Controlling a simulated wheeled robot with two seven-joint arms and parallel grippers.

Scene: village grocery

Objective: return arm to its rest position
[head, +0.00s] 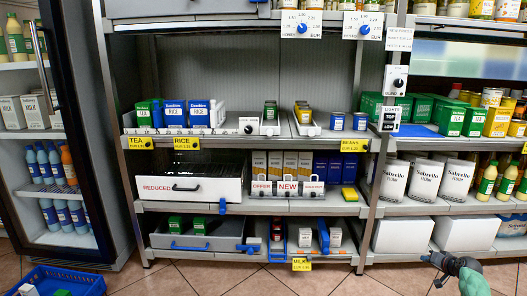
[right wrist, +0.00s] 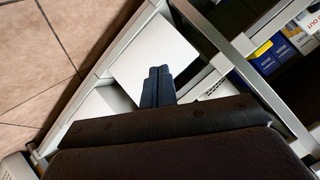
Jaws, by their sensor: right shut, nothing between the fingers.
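My right gripper (head: 428,259) shows at the lower right of the head view, in front of the low white boxes on the bottom shelf. In the right wrist view its two dark blue fingers (right wrist: 157,86) lie together, with nothing between them. They overlap a white box (right wrist: 152,52) in that picture; the gap to it is hard to tell. My left gripper is not in view.
A shelf rack (head: 260,207) fills the middle, with boxes, cans and a drawer marked REDUCED (head: 190,188). White flour bags (head: 426,178) stand above the right gripper. A fridge (head: 75,250) stands left, a blue crate (head: 75,280) below it. Tiled floor (head: 230,280) is clear.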

